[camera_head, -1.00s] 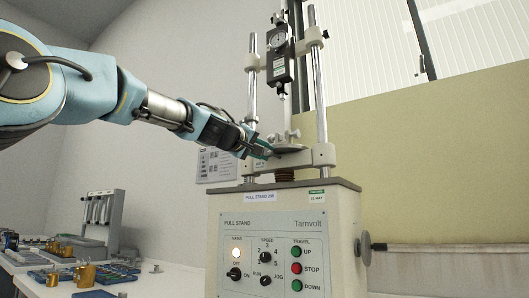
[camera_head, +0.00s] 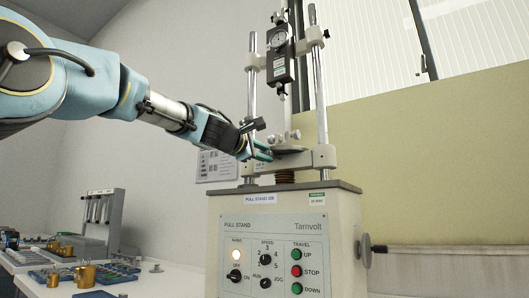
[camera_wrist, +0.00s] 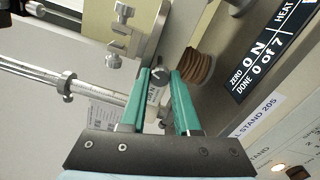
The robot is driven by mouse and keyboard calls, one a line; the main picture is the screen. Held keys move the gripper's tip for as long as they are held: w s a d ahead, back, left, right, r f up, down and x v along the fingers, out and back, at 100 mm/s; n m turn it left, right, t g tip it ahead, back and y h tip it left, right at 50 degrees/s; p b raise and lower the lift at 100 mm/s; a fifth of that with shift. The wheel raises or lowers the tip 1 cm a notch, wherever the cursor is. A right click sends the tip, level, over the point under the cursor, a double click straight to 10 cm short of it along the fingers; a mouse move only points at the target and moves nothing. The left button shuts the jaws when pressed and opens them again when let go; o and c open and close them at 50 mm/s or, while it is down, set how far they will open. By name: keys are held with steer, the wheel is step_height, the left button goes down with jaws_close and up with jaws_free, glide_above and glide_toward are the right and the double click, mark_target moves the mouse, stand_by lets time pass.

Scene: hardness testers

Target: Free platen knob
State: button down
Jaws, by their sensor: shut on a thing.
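The pull stand (camera_head: 285,200) stands in front of me, with a pale platen crosshead (camera_head: 323,157) low between its two steel posts. My gripper (camera_head: 263,150) reaches in from the left to the near left end of that crosshead. In the wrist view my gripper's two green fingers (camera_wrist: 162,78) are shut on a small dark and silver platen knob (camera_wrist: 158,75), held between the fingertips. The fingers hide the knob in the head view. A brown coiled bellows (camera_wrist: 195,67) sits just right of the fingertips in the wrist view.
The stand's front panel (camera_head: 270,252) carries a lit lamp, dials and travel buttons. A dial gauge (camera_head: 279,52) hangs above the platen. A post (camera_head: 252,85) rises close beside my gripper. Trays with brass pieces (camera_head: 85,276) lie on the bench at lower left.

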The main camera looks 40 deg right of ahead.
steer(key=shift+n, duration=1)
steer(key=c, duration=0.6)
jaws_free()
steer(key=shift+c, duration=0.2)
steer(key=shift+a, duration=0.1)
steer(key=b+v, duration=0.3)
steer(key=v, duration=0.7)
steer(key=shift+a+b, duration=0.3)
steer(key=shift+b, duration=0.05)
